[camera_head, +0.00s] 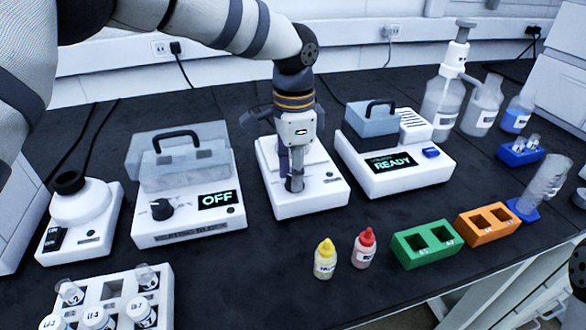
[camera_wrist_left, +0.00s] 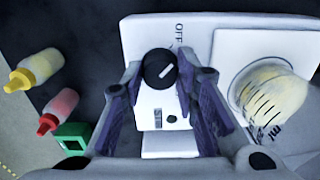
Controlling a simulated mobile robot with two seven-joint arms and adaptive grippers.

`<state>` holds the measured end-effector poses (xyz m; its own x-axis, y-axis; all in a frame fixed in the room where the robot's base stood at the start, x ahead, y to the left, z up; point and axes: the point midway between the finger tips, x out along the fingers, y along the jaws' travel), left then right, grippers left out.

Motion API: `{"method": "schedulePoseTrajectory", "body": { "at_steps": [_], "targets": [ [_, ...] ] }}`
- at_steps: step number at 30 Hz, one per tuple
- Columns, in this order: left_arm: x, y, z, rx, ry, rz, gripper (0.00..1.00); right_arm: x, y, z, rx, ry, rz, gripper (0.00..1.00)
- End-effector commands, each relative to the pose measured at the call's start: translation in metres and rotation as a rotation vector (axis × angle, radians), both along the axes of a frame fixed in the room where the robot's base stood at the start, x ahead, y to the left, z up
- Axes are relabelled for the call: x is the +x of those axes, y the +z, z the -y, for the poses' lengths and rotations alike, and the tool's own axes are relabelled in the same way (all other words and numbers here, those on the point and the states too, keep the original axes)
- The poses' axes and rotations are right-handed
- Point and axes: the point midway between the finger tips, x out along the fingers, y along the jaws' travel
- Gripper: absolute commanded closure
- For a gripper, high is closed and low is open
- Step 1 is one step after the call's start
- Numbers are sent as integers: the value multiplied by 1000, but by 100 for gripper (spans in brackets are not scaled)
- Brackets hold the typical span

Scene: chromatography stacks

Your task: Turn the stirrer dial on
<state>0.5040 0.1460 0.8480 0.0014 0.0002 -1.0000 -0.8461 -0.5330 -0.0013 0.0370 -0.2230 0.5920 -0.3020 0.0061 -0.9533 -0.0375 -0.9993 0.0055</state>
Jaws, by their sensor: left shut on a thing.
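The stirrer (camera_head: 323,201) is a white unit in the middle of the bench. Its dial (camera_wrist_left: 159,69) is a round black knob with a white pointer line, seen in the wrist view. The pointer slants to the upper right there, with the printed word OFF above the dial. My left gripper (camera_head: 294,185) reaches down over the stirrer's front and hides the dial in the head view. Its fingers stand on either side of the dial, shut on it. A clear beaker with a yellowish look (camera_wrist_left: 270,92) stands on the stirrer's plate. My right gripper is not in view.
Left of the stirrer is a bath unit (camera_head: 187,228) reading OFF, right of it one reading READY (camera_head: 405,180). In front stand yellow-capped (camera_head: 325,260) and red-capped (camera_head: 364,249) bottles and green (camera_head: 428,245) and orange (camera_head: 487,225) racks.

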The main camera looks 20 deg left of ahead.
Motion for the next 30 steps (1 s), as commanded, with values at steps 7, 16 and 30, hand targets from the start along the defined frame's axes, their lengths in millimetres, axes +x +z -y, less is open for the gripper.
{"method": "schedulePoseTrajectory", "body": {
  "at_steps": [7, 16, 30],
  "targets": [
    [0, 2, 0, 2, -230, 2, 100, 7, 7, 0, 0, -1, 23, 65],
    [1, 1, 0, 0, -514, 1, 100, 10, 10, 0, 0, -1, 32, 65],
    [1, -1, 1, 0, -961, -1, 100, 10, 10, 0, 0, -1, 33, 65]
  ]
}}
